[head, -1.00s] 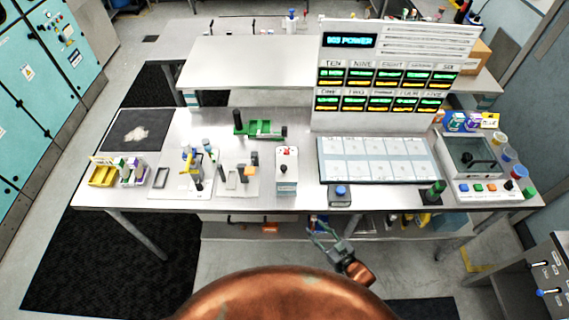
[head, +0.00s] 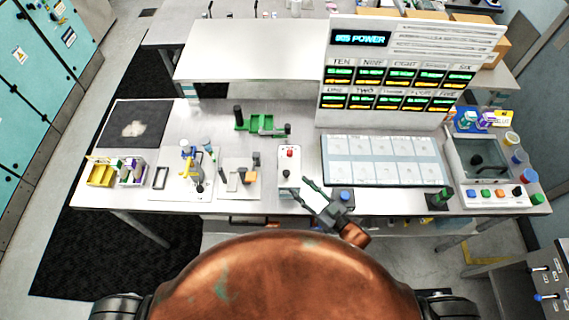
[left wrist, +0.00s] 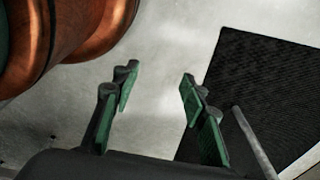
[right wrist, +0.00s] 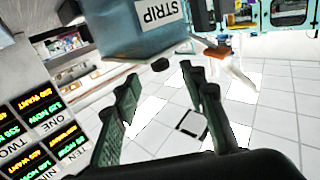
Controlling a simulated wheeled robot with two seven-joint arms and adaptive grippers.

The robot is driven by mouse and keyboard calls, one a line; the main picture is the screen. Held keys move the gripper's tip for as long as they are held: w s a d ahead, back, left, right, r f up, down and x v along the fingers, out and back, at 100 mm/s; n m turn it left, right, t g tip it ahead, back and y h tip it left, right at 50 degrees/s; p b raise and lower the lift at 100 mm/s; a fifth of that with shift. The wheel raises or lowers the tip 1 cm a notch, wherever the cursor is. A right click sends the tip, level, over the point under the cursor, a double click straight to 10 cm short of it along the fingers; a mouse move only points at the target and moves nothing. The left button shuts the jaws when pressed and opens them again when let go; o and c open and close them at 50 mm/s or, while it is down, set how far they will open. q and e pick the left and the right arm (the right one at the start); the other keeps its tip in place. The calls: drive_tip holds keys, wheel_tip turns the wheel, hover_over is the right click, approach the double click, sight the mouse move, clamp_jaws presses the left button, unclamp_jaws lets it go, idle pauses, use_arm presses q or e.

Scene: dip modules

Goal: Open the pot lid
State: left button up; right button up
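I take the pot to be the grey unit (head: 457,183) at the right end of the bench. It has a see-through flat lid (head: 490,150) with a black knob (head: 477,160), and the lid looks shut. My right gripper (head: 302,187) is open and empty at the bench's front edge, beside a small white box with a red button and well left of the pot. Its spread fingers also show in the right wrist view (right wrist: 160,80). My left gripper (left wrist: 157,80) is open and empty over the floor; it is not seen in the head view.
A display panel (head: 400,75) stands behind a marked white board (head: 385,160). A blue-grey box marked STRIP (right wrist: 130,30) is close to my right gripper.

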sight(289, 176)
drive_tip(key=shift+w+a+r, duration=0.1)
drive_tip(key=shift+w+a, duration=0.1)
drive_tip(key=shift+w, duration=0.4)
drive_tip(key=p+x, duration=0.1)
drive_tip(key=x, duration=0.5)
drive_tip(key=shift+a+p, duration=0.25)
drive_tip(key=shift+p, duration=0.1)
drive_tip(key=shift+w+a, duration=0.25)
drive_tip(key=shift+a, duration=0.05)
use_arm(q)
drive_tip(key=shift+s+r, duration=0.45)
drive_tip(key=shift+r, duration=0.35)
drive_tip(key=shift+s, duration=0.25)
use_arm(e)
clamp_jaws()
